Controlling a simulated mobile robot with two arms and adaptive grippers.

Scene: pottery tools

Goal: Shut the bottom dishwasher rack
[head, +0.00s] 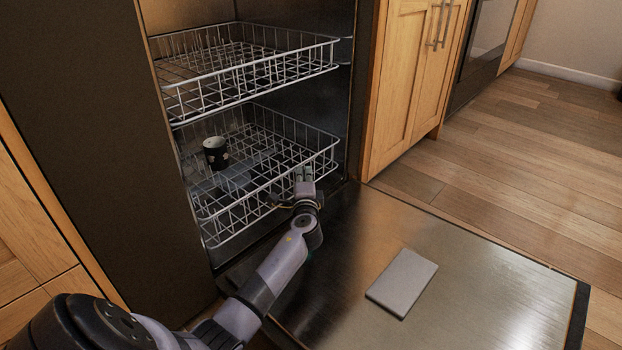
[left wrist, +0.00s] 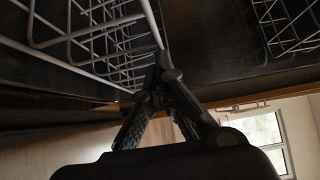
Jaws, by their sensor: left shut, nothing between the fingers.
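The bottom dishwasher rack (head: 258,189) is a white wire basket low inside the dishwasher, its front edge near the opening. A dark cup (head: 215,153) stands in it toward the left. My left gripper (head: 305,174) is at the rack's front right part, shut, with nothing held. In the left wrist view the closed fingers (left wrist: 158,70) are right by white rack wires (left wrist: 100,71). I cannot tell whether they touch. My right gripper is not in view.
The top rack (head: 245,77) sits above, also inside the dishwasher. The open dishwasher door (head: 455,270) lies flat below, with a grey rectangular slab (head: 402,283) on it. A wooden cabinet (head: 407,85) stands to the right. The wood floor beyond is clear.

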